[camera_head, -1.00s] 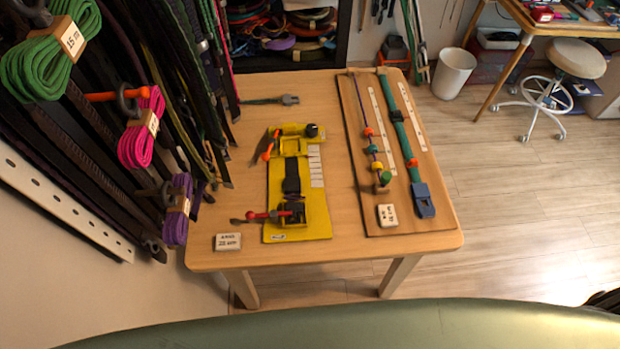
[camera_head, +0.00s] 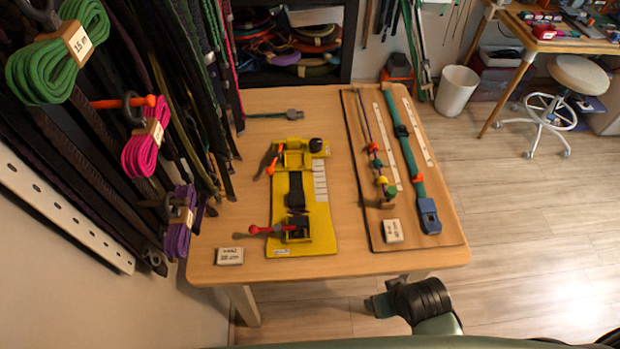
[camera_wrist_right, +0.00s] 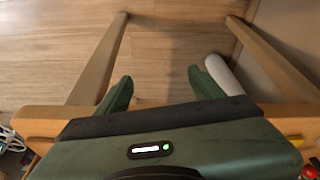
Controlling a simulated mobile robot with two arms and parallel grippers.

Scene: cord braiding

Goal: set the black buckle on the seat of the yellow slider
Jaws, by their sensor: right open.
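On the wooden table a yellow fixture (camera_head: 322,222) carries a yellow frame-like block (camera_head: 297,158) at its far end and another yellow block (camera_head: 318,234) at its near end. I cannot tell which block is the slider. A black strap-like piece (camera_head: 296,188) lies between them, with a small dark part at its near end; I cannot make out whether this is the buckle. A small black piece (camera_head: 401,131) also sits on the green strap at right. My right gripper (camera_wrist_right: 163,88) is open and empty in the wrist view, away from the fixture. My left gripper is not in view.
A brown board (camera_head: 385,243) with the green strap (camera_head: 413,171), a beaded cord and a white label (camera_head: 392,231) lies at right. Another label (camera_head: 230,256) lies at front left. A red lever (camera_head: 268,229) sticks out left of the near block. Hanging cords crowd the left side.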

